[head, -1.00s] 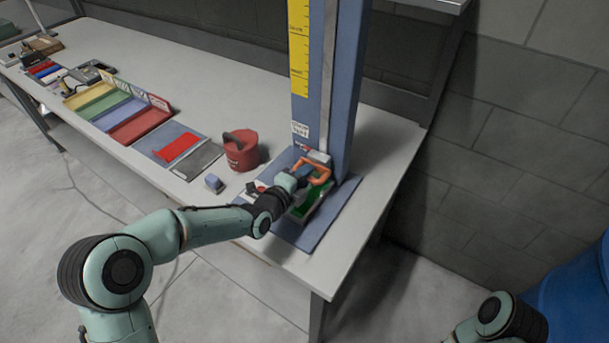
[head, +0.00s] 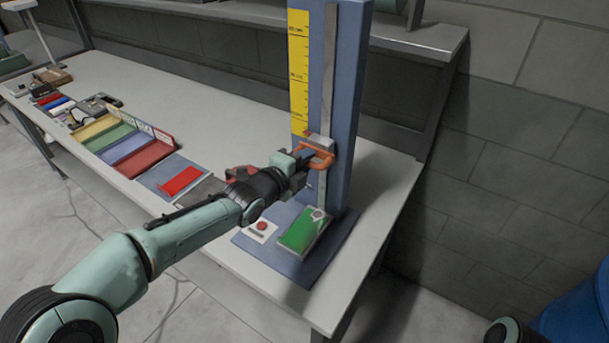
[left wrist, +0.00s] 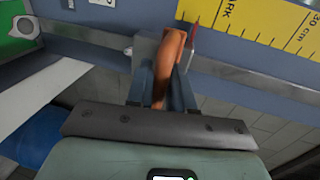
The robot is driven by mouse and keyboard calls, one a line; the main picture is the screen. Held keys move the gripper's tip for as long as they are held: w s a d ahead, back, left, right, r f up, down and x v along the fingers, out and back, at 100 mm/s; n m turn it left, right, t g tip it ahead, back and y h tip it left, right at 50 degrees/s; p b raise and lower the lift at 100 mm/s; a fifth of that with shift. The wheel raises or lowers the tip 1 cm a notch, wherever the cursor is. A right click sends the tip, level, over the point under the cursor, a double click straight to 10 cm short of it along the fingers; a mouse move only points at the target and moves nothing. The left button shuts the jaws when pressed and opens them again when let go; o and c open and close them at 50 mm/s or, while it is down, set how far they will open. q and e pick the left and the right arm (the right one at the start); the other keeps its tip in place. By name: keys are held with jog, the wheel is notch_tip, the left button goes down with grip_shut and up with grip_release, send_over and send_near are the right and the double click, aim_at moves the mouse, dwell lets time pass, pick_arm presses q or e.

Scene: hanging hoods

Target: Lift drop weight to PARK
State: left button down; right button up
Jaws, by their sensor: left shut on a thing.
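The drop weight is on the rail of the blue tower (head: 352,110), with an orange handle (head: 320,160) facing me. My left gripper (head: 306,165) is shut on that handle, which also shows between the fingers in the left wrist view (left wrist: 165,65). The weight hangs well above the green pad (head: 303,231) on the tower's base. Its red pointer (left wrist: 192,40) is at the low end of the yellow scale (head: 300,75), close to the PARK lettering (left wrist: 236,6) and on the pad side of it. My right gripper is out of view.
A red button (head: 262,226) sits beside the green pad. My left forearm covers most of a red container (head: 240,172). Coloured trays (head: 130,150) and small tools line the table's left. The table (head: 230,110) is bare behind them. A blue drum (head: 580,310) stands lower right.

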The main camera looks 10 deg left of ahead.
pick_arm(q)
notch_tip(320, 180, up, 4)
jog(key=shift+f+p, duration=0.15)
jog(key=shift+p, duration=0.45)
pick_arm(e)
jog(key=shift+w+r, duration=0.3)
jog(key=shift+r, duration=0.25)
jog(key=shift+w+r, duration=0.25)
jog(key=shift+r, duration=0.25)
pick_arm(q)
jog(key=c, duration=1.2)
grip_release()
jog(key=shift+o, duration=0.2)
jog(key=shift+f, duration=0.1)
jog(key=p+v, duration=0.3)
jog(key=v, duration=1)
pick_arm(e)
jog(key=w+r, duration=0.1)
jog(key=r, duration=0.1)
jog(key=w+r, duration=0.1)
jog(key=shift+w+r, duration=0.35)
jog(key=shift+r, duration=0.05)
